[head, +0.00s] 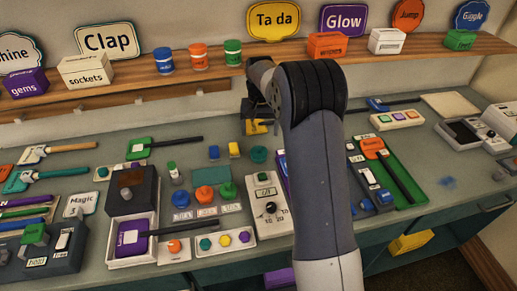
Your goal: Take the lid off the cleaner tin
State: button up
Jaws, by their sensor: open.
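Three small round tins with coloured lids stand on the wooden shelf: a blue one (163,61), an orange one (198,57) and a green one (233,53). Their labels are too small to read, so I cannot tell which, if any, is the cleaner tin. All three look closed. My gripper (258,122) is open, below the shelf edge and to the lower right of the green tin, apart from all three. It is partly hidden by my arm. A yellow thing (257,128) shows at the gripper; I cannot tell whether it touches it.
The shelf (130,88) also carries labelled boxes, such as the sockets box (86,70) and orange box (327,46). The bench below is crowded with brushes, trays, knobs and a dial box (265,205). My arm hides the bench's middle right.

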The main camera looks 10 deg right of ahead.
aim_at(259, 147)
jog(key=f+p, duration=0.2)
jog(key=f, duration=0.6)
jog(key=shift+a, duration=0.2)
jog(key=c, duration=1)
